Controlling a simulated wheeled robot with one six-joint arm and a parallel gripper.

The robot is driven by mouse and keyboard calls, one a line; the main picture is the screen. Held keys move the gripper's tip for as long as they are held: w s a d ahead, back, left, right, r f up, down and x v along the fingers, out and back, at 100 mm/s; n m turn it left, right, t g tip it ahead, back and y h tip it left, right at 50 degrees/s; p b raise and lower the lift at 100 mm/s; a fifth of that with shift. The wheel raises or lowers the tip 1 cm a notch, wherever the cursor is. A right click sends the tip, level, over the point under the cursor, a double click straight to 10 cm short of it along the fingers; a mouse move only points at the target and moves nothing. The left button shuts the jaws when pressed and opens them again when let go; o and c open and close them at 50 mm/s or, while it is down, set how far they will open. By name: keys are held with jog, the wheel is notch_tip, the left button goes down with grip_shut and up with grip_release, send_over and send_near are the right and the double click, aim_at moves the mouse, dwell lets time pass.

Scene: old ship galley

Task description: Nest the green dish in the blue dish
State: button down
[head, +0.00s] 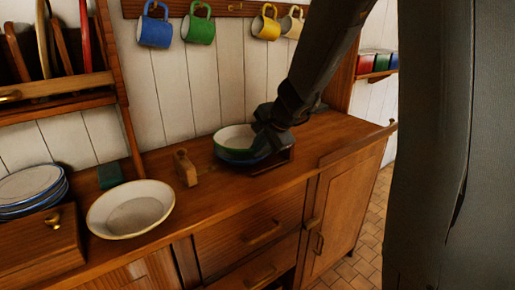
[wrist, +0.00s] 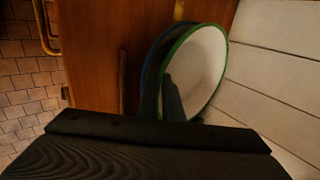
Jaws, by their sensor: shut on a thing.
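The green dish (head: 232,135), white inside with a green rim, sits in or just above the blue dish (head: 243,161) on the wooden counter. Only a strip of the blue dish's side shows under it, so I cannot tell whether the two touch. My gripper (head: 268,141) is shut on the green dish's right rim. In the wrist view the green dish (wrist: 203,70) shows with a finger against its inside, and a dark blue edge of the blue dish (wrist: 149,62) shows behind it.
A large cream bowl (head: 131,209), a small wooden block-like object (head: 185,167) and a dark green box (head: 110,175) stand to the left on the counter. Stacked plates (head: 32,190) are at far left. Mugs (head: 200,27) hang from a rail above. A raised wooden edge (head: 357,143) borders the right.

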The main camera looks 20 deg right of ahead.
jog(key=shift+f+b, duration=0.4)
jog(key=shift+b, duration=0.1)
dwell(0.4)
jog(key=c, duration=1.8)
grip_release()
jog(key=shift+c, duration=0.2)
jog(key=shift+f, duration=0.1)
jog(key=shift+r+p, duration=3.85)
jog(key=shift+r, duration=0.3)
